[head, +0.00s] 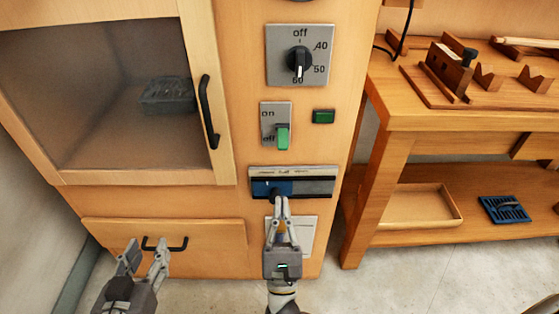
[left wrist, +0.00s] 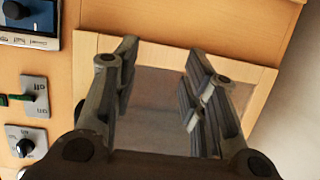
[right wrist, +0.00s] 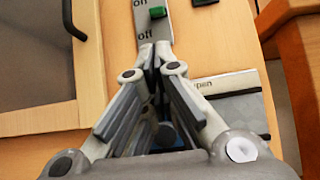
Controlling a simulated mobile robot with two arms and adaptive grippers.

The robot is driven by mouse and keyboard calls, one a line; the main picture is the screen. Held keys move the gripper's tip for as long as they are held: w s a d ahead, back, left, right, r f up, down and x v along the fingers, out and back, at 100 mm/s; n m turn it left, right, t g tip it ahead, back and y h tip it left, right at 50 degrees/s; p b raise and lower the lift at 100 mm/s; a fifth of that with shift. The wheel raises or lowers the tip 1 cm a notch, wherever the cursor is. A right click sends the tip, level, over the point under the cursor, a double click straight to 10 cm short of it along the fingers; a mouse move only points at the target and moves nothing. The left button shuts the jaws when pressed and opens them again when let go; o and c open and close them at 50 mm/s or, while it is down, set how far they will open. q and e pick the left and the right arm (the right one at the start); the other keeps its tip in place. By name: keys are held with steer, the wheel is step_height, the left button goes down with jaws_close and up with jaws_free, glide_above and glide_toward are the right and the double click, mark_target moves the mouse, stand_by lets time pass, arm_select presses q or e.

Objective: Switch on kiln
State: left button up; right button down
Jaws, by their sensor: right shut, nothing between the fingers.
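The kiln (head: 160,204) is a wooden cabinet with a shut glass-fronted door (head: 90,90). Its switch plate reads "on" above "off"; the green switch lever (head: 282,137) sits at the lower, "off" end. It also shows in the right wrist view (right wrist: 157,12). Above it, the dial knob (head: 299,61) points down at 60. My right gripper (head: 280,202) is shut and empty, with its tips in front of the slider panel (head: 315,187), below the switch. The tips partly hide the slider's dark knob; contact is unclear. My left gripper (head: 146,254) is open and empty near the drawer.
A green rectangle (head: 323,116) sits right of the switch. A black door handle (head: 208,112) sticks out left of it. The drawer has a black handle (head: 165,243). A wooden workbench (head: 400,115) stands at the right, with a tray and a blue item on its lower shelf.

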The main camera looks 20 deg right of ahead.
mark_target(283, 139)
arm_select(q)
steer(key=f, duration=0.1)
steer(key=s+f+g, duration=0.1)
steer(key=a+f+g, duration=0.1)
steer(key=shift+s+f+p, duration=0.2)
steer(key=shift+s+p, duration=0.2)
arm_select(e)
steer(key=x, duration=1)
arm_select(q)
steer(key=shift+y, duration=0.3)
